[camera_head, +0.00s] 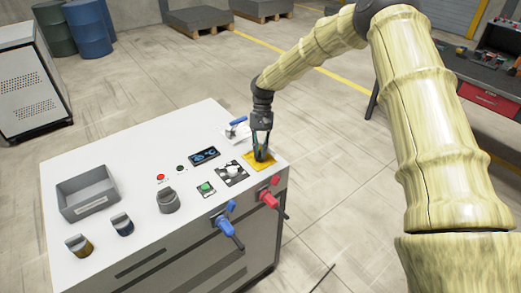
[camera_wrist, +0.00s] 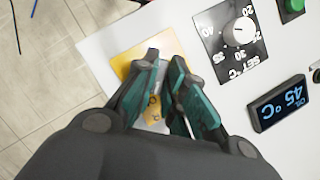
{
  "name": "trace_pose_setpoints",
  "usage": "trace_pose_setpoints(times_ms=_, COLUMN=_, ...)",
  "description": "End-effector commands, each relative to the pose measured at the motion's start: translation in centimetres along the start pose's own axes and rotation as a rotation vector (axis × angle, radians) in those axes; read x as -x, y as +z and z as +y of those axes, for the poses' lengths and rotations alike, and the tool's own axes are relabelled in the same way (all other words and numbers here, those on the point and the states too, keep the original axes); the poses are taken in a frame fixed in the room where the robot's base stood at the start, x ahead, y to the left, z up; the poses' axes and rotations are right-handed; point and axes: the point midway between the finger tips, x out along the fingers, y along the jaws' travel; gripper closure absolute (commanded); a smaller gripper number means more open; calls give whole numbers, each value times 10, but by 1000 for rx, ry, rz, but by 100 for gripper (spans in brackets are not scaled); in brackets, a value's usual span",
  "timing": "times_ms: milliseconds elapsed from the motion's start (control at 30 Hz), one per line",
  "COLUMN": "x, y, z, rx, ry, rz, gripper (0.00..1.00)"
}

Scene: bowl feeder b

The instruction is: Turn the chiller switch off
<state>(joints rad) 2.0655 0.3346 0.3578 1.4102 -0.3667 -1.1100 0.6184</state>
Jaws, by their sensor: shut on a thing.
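A yellow plate (camera_head: 250,157) lies at the right corner of the white cabinet top. The chiller switch is not clearly visible; my fingers cover the middle of this plate. My gripper (camera_head: 261,156) points down at the plate, with its fingertips low over it. In the wrist view my gripper (camera_wrist: 165,60) has its two teal-lined fingers close together over the yellow plate (camera_wrist: 128,62). They are shut on a part there that is mostly hidden, apparently the switch.
Beside the plate is a temperature dial (camera_head: 232,172), which also shows in the wrist view (camera_wrist: 240,31). A blue display (camera_head: 204,155), a green button (camera_head: 206,187) and a grey knob (camera_head: 168,200) are close by. Blue (camera_head: 228,220) and red (camera_head: 271,195) valve handles stick out in front. A grey bin (camera_head: 87,193) stands left.

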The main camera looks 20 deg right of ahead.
Motion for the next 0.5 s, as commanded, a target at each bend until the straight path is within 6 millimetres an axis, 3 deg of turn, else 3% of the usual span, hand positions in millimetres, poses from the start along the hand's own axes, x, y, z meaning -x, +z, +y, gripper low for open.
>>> trace_pose_setpoints(times_ms=500, x=-5, y=1, z=-1, rx=332, ry=143, rz=-6, gripper=100)
